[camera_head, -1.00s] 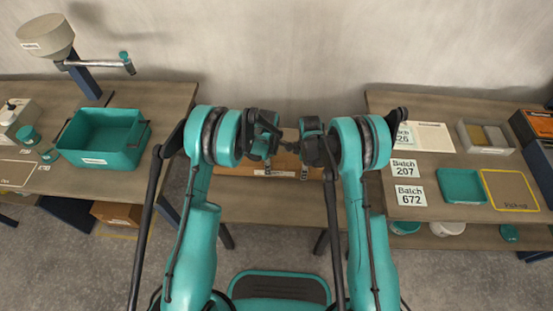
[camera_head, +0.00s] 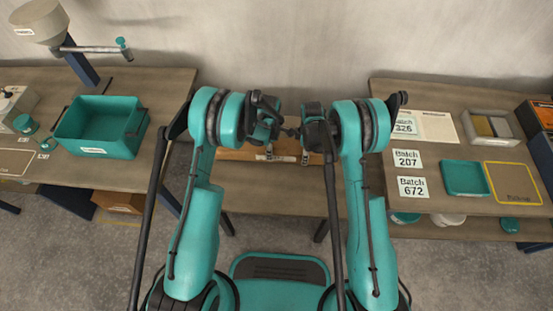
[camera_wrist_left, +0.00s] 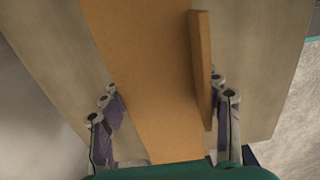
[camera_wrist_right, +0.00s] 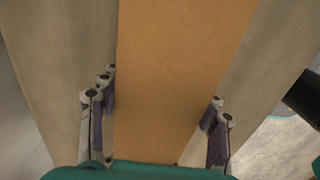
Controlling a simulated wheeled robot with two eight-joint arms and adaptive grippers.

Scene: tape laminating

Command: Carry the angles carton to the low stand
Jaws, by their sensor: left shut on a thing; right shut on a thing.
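The angles carton is a long orange-brown box (camera_head: 235,154) at the low stand (camera_head: 270,195) between the two side benches. My arms hide much of it in the head view. I cannot tell whether it rests on the stand or is held just above it. My left gripper (camera_head: 267,151) is shut on its left part. The left wrist view shows the carton (camera_wrist_left: 145,75) between the fingers, with a narrow raised brown piece (camera_wrist_left: 201,65) beside the right finger. My right gripper (camera_head: 307,155) is shut on its right part, and the carton (camera_wrist_right: 175,70) runs between those fingers too.
The left bench (camera_head: 155,90) holds a teal bin (camera_head: 97,130) and a crank-armed device (camera_head: 45,22). The right bench (camera_head: 450,130) holds batch cards (camera_head: 408,160), a teal tray (camera_head: 464,177) and a yellow-edged mat (camera_head: 513,181). The front of the stand is bare.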

